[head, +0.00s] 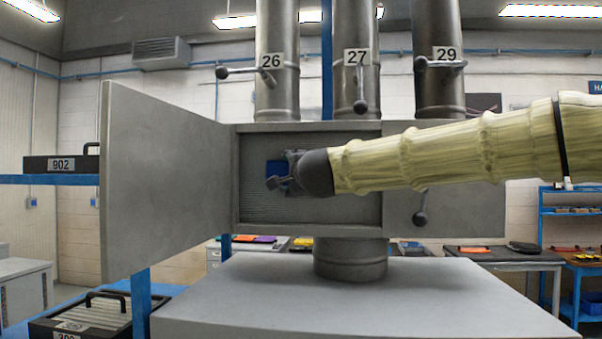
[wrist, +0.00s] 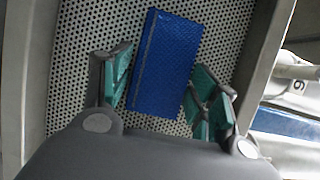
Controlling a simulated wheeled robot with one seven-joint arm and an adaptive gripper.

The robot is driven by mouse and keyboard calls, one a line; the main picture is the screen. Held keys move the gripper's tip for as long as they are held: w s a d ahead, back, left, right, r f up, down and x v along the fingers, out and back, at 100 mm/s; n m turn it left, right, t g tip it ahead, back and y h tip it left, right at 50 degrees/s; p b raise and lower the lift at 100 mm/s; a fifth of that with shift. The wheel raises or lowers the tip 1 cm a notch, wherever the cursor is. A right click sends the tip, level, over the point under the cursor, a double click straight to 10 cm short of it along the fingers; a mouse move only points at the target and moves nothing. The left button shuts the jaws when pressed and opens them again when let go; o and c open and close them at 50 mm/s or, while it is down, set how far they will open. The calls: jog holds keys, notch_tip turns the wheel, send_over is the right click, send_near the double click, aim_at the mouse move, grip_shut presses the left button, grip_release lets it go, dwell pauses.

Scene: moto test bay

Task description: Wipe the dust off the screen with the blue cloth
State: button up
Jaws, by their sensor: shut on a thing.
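My gripper (head: 284,178) reaches into the open metal box in the head view, in front of the screen (head: 258,212) at its back. The blue cloth (head: 273,168) shows partly behind the gripper. In the wrist view, my gripper (wrist: 160,75) has its green-padded fingers on either side of the blue cloth (wrist: 168,55) and is shut on it. The cloth looks like a flat, slightly tilted rectangle in front of the perforated screen (wrist: 75,75). I cannot tell whether it touches the screen. I cannot make out dust on the screen; the gripper and cloth cover part of it.
The box's door (head: 165,185) stands open to the left. A closed panel (head: 445,208) lies to the right. Pipes marked 26 (head: 277,90), 27 (head: 357,85) and 29 (head: 438,85) rise above. A grey bench top (head: 350,300) lies below. A case marked 902 (head: 62,165) sits left.

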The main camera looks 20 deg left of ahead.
jog(key=shift+a, duration=0.15)
jog(key=w+d+f+b, duration=0.1)
jog(key=w+d, duration=0.1)
jog(key=d, duration=0.5)
jog(key=w+d+f+b, duration=0.1)
jog(key=w+d, duration=0.1)
jog(key=d, duration=0.4)
jog(key=shift+d+f+b, duration=0.3)
jog(key=shift+d+b, duration=0.05)
jog(key=shift+b, duration=0.05)
dwell(1.8)
jog(key=shift+a, duration=0.1)
jog(key=s+a, duration=0.2)
jog(key=a, duration=0.4)
jog(key=shift+a+p, duration=0.3)
jog(key=shift+a, duration=0.05)
dwell(0.4)
jog(key=shift+a, duration=0.1)
jog(key=shift+s+a, duration=0.3)
jog(key=shift+a, duration=0.55)
jog(key=shift+s+a, duration=0.25)
jog(key=shift+a, duration=0.6)
